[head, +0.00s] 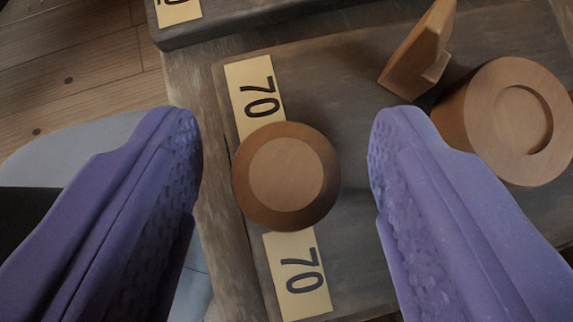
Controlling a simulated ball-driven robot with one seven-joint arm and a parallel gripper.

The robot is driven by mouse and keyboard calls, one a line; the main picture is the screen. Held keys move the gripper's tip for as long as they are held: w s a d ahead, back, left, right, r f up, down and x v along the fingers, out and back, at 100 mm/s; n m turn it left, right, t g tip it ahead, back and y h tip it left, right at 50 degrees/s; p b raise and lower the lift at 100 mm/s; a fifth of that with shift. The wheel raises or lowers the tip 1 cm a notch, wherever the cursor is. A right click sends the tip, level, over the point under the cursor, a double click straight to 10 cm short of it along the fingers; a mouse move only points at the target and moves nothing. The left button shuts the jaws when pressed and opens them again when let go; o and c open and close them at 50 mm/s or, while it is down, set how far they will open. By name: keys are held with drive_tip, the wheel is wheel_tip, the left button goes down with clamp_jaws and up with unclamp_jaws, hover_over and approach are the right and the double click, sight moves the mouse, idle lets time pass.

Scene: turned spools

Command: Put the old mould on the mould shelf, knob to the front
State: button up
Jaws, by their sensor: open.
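My gripper (290,130) is open, its two purple fingers apart at left and right. Between them in the picture is a round turned wooden piece (287,174), seen end-on, with a pale flat face and a darker bevelled rim. Gaps show on both sides of it, so neither finger appears to touch it. A larger round wooden piece (482,112) with a round recess in its face lies at the right, partly behind the right finger. I cannot tell which of these is the old mould, and no knob is clearly identifiable.
The pieces are on a dark grey board (335,75) with a worn wooden edge. An angled wooden block (415,55) stands upper right. Plank floor (70,65) shows upper left.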

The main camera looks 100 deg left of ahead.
drive_tip(key=p+v, duration=0.3)
drive_tip(key=v, duration=0.8)
drive_tip(key=shift+p, duration=0.3)
drive_tip(key=shift+s+f, duration=0.1)
